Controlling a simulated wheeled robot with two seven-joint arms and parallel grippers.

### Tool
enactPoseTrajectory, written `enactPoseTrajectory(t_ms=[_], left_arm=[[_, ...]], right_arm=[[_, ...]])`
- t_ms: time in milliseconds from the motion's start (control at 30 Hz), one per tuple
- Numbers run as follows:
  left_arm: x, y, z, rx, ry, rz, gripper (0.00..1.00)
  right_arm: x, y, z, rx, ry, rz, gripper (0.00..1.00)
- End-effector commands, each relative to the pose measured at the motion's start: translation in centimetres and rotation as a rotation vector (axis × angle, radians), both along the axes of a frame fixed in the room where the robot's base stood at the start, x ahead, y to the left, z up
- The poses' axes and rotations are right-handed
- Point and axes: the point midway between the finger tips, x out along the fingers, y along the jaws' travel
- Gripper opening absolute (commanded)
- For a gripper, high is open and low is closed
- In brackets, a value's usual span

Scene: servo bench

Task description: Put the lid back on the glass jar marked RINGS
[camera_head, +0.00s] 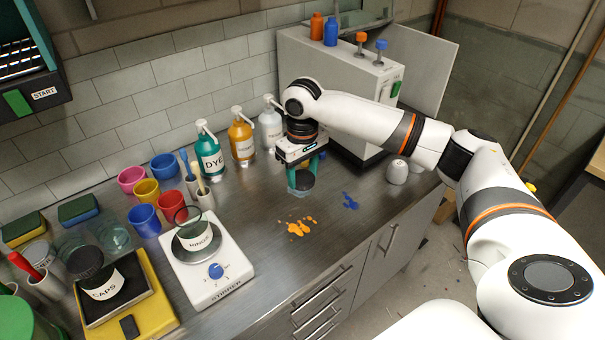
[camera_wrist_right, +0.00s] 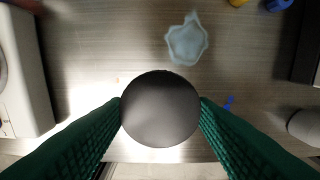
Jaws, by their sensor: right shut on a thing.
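The glass jar marked RINGS (camera_head: 197,240) stands upright on the white stirrer (camera_head: 217,275); its top looks open, with no lid on it. My right gripper (camera_head: 303,174) is to the right of the jar, over the bench, pointing down. Its green fingers are shut on a round dark lid (camera_wrist_right: 160,108), seen flat from above in the right wrist view and held between the fingertips. The jar is not in the right wrist view. My left gripper is in neither view.
A lidded jar marked CAPS (camera_head: 105,290) stands on a yellow scale at the left. Coloured cups (camera_head: 146,221) stand behind the stirrer, pump bottles (camera_head: 209,156) near the wall. A pale puddle (camera_wrist_right: 187,42) and orange bits (camera_head: 297,228) lie on the bench. A white cup (camera_head: 397,172) stands right.

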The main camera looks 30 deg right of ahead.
Motion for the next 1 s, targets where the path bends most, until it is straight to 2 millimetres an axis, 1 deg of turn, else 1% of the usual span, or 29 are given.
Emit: enactPoseTrajectory(t_ms=[67,133,167,267,300,367,400,500,533,600,700,800,967,1000], left_arm=[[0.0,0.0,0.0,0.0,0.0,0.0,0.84],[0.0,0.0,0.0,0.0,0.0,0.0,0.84],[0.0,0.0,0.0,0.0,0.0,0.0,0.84],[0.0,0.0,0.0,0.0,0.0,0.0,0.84],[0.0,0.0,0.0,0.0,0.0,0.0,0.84],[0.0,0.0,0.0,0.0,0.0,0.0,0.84],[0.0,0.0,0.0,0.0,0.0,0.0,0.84],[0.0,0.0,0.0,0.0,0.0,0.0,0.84],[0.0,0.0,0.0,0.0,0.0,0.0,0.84],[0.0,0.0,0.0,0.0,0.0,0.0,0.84],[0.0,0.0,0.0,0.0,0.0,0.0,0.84],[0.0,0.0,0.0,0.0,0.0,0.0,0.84],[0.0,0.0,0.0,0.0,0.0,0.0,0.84],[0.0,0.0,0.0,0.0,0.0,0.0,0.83]], right_arm=[[-0.1,0.1,0.0,-0.001,0.0,0.0,0.3],[-0.5,0.9,0.0,-0.003,-0.003,0.0,0.3],[-0.8,1.5,0.1,-0.004,-0.005,0.0,0.3],[-2.7,4.4,0.3,-0.008,-0.016,-0.008,0.3],[-3.8,5.8,0.3,-0.009,-0.019,-0.013,0.3],[-5.8,7.8,0.3,-0.009,-0.022,-0.024,0.3],[-7.2,9.0,0.3,-0.008,-0.021,-0.032,0.3],[-10.6,11.3,0.2,-0.006,-0.015,-0.051,0.3],[-11.5,11.8,0.2,-0.004,-0.012,-0.056,0.3],[-13.2,12.7,0.2,-0.002,-0.007,-0.068,0.3],[-14.7,13.3,0.2,-0.001,-0.002,-0.08,0.3],[-15.1,13.5,0.2,0.0,0.0,-0.086,0.3],[-15.1,13.5,0.2,0.0,0.0,-0.087,0.3],[-15.1,13.5,0.2,0.0,0.0,-0.087,0.3]])
